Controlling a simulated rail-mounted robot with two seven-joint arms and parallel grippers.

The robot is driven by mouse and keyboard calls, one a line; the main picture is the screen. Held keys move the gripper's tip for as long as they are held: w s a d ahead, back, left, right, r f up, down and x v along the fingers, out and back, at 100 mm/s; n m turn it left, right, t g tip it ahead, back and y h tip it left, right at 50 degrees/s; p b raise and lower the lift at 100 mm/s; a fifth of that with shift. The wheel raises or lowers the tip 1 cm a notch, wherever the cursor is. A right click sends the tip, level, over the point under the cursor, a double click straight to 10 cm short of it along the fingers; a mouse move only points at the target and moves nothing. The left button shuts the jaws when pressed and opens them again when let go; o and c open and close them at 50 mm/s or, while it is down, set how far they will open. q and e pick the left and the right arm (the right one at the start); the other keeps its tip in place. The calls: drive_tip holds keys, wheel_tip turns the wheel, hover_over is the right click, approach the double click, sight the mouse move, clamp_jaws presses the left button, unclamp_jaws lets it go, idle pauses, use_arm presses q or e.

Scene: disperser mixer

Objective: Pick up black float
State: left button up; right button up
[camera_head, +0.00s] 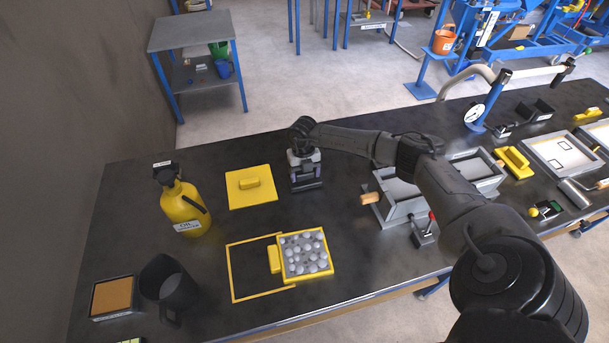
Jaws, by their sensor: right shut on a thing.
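My right gripper (305,173) points down over the table, to the right of a yellow float on a yellow square. It is shut on the black float (307,187), a dark flat piece right under the fingers. The float is mostly hidden by the gripper and blends with the dark tabletop, so I cannot tell whether it touches the table. My left gripper is not in view.
The dark table (130,220) holds a yellow oil can (183,205), the yellow float (250,185), a tray of grey balls (305,254), a black mug (176,293) and metal boxes (400,203). A yellow-outlined area (233,275) lies beside the ball tray.

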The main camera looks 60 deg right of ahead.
drive_tip(key=r, duration=0.4)
drive_tip(key=shift+s+d+p, duration=0.2)
drive_tip(key=shift+s+p, duration=0.15)
drive_tip(key=shift+s, duration=0.05)
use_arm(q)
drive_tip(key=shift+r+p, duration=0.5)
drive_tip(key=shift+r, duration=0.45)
use_arm(e)
drive_tip(key=s+d+r, duration=0.2)
drive_tip(key=s+r, duration=0.4)
drive_tip(key=s, duration=0.4)
drive_tip(key=shift+s, duration=0.25)
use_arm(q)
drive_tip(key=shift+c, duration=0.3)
